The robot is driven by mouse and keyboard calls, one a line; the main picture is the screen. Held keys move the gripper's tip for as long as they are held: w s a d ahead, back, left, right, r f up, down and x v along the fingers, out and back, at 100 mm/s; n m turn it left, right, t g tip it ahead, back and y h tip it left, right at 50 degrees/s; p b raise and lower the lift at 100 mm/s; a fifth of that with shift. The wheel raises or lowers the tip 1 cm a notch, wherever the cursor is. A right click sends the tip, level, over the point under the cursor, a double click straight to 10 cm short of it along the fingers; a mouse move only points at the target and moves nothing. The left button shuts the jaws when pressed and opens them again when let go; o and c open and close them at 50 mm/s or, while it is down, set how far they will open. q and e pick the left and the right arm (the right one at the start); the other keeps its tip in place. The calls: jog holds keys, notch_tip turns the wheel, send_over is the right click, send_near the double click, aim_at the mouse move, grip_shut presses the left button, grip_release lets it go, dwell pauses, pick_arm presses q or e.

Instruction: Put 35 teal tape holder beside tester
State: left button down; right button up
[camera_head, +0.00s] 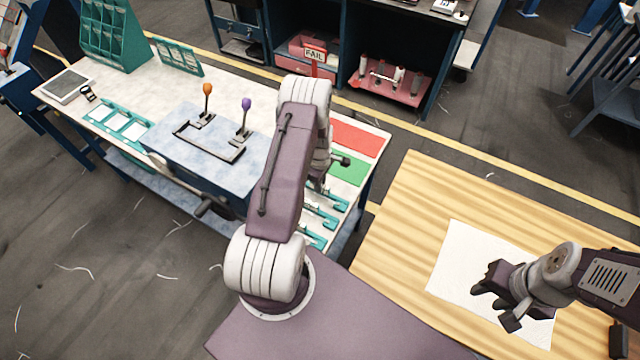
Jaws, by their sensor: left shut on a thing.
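My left arm reaches over the right end of the long workbench. My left gripper (334,172), partly hidden behind its own arm, is shut low by the green mat. Several teal holders (321,217) lie along the bench edge just below it; the one in its jaws is mostly hidden, and no numbers are readable. A blue mat (188,138) carries a black bracket (205,150) and two levers, one orange-topped (207,90) and one purple-topped (246,104); I cannot tell if this is the tester. My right gripper (495,298) is open and empty above a white sheet.
A red mat (357,138) and a green mat (348,168) lie at the bench's right end. A teal rack (112,35) and teal tray (118,122) are at left. The wooden table (410,215) is mostly clear around the white sheet (460,255). A FAIL sign (315,54) stands behind.

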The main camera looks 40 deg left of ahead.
pick_arm(q)
jog(key=c, duration=1.3)
grip_release()
jog(key=shift+c, duration=0.2)
jog(key=shift+w+r+b, duration=0.1)
jog(key=shift+r+b, duration=0.2)
jog(key=shift+r, duration=0.2)
notch_tip(320, 180, up, 8)
jog(key=shift+f+b, duration=0.25)
jog(key=shift+b, duration=0.95)
jog(key=shift+r, duration=0.3)
